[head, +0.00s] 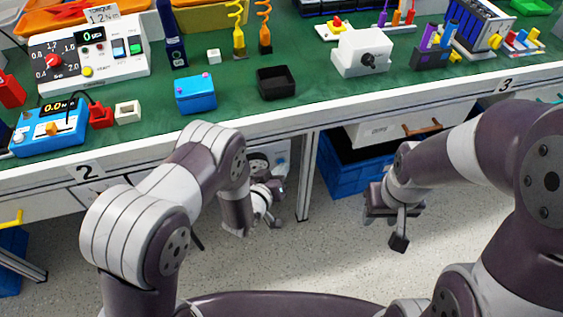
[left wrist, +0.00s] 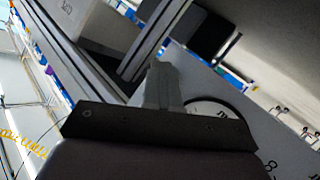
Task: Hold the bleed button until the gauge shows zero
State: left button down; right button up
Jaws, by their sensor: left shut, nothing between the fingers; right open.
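A round dial (head: 258,161), which looks like the gauge, shows partly below the bench edge, behind my left arm. In the left wrist view, part of a dark ring with a white face (left wrist: 212,108) shows behind the gripper; its reading cannot be made out. I cannot pick out the bleed button for certain. My left gripper (head: 268,210) is below the bench edge, just under the dial. Its fingers, also in the left wrist view (left wrist: 162,85), are shut and empty. My right gripper (head: 388,222) is open and empty, below the bench at the right.
On the green bench top (head: 225,125) stand a white control box with a red knob (head: 54,61), a blue meter (head: 50,128), a blue box (head: 196,94), a black bin (head: 276,82) and a white box with a black knob (head: 362,52). A blue crate (head: 350,168) sits below.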

pick_arm(q)
jog(key=shift+s+d, duration=0.25)
jog(key=shift+s, duration=0.55)
jog(key=s, duration=0.1)
jog(key=s+d+p, duration=0.1)
jog(key=s, duration=0.2)
jog(key=shift+s+d+p, duration=0.25)
jog(key=shift+s+p, duration=0.1)
jog(key=shift+s, duration=0.05)
dwell(0.3)
